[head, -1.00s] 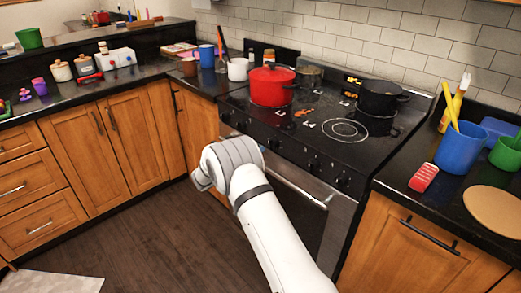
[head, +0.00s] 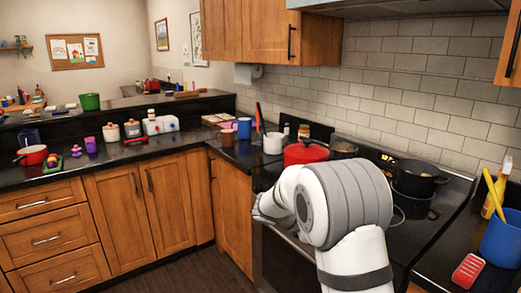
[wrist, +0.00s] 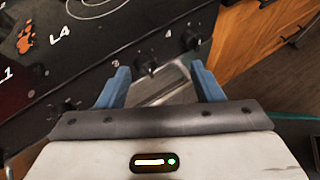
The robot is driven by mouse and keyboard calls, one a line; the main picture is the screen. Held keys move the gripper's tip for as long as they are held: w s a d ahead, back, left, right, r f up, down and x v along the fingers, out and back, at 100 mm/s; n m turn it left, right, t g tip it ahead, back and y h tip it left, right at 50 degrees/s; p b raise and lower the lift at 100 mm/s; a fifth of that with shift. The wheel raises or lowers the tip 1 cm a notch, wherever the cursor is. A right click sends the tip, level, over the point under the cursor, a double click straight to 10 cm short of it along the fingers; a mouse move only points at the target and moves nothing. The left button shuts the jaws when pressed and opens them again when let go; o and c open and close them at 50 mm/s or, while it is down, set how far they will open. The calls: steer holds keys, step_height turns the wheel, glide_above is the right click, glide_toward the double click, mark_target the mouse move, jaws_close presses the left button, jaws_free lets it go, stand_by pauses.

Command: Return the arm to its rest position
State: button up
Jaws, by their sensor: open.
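My white arm crosses the lower right of the head view, in front of the black stove (head: 411,237). Its wrist end and fingers are hidden in that view. In the wrist view my gripper (wrist: 161,82) shows two blue fingers spread apart, with nothing between them. Beyond the fingers are the stove's control knobs (wrist: 149,68) and front edge. I cannot tell whether a finger touches the stove.
A red pot (head: 305,153) and a black pot (head: 418,183) stand on the stove. Wooden cabinets (head: 128,203) line the left. Dark floor (head: 190,273) shows at the bottom.

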steer(key=s+a+r+m+y+p, duration=0.1)
steer(key=s+a+r+m+y, duration=0.1)
steer(key=s+m+y, duration=0.3)
steer(key=s+a+r+m+y+p, duration=0.2)
steer(key=s+r+m+y, duration=0.2)
steer(key=s+m, duration=1)
steer(key=s+y, duration=0.2)
steer(key=s, duration=0.9)
steer(key=shift+s+a+r+y, duration=0.15)
steer(key=shift+s+r+y, duration=0.05)
steer(key=shift+s+y, duration=0.1)
steer(key=shift+w, duration=0.1)
steer(key=shift+c, duration=0.6)
